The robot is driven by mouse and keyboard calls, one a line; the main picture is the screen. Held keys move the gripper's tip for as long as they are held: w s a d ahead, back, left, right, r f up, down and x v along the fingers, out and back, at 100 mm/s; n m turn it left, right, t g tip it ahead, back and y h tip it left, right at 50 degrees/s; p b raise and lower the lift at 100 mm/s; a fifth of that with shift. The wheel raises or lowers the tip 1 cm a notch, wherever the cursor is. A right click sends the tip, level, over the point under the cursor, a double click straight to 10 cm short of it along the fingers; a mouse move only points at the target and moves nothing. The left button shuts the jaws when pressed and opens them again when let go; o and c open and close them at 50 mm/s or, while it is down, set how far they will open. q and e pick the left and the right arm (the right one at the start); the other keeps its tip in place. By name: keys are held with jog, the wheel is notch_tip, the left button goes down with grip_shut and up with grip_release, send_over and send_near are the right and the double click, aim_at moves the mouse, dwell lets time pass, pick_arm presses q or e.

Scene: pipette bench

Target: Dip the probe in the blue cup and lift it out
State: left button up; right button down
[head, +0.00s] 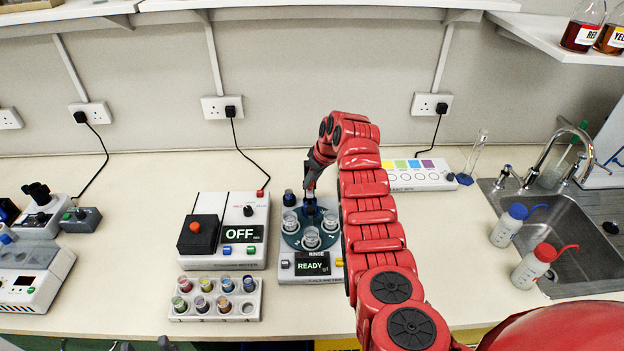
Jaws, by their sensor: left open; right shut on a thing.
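My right gripper (310,188) points down over the back of a round dark-teal turntable (311,249). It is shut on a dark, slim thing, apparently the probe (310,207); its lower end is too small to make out. Clear cups stand on the turntable in front of it, including a left one (290,221) and a front one (311,238). My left gripper (145,346) barely shows at the bottom edge, open and away from these things.
The turntable unit's screen (312,264) reads READY. Left of it stands a control box (226,210) reading OFF, with a white rack (180,316) of several coloured vials before it. A sink (575,265) and wash bottles are at right.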

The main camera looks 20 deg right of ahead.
dwell(0.8)
jog(key=shift+r, duration=0.1)
notch_tip(320, 180, up, 5)
jog(key=b, duration=0.4)
jog(key=shift+r+b, duration=0.15)
jog(key=shift+b, duration=0.15)
jog(key=shift+r, duration=0.1)
jog(key=shift+w, duration=0.1)
jog(key=c, duration=0.9)
grip_release()
jog(key=o, duration=0.3)
jog(key=shift+r, duration=0.1)
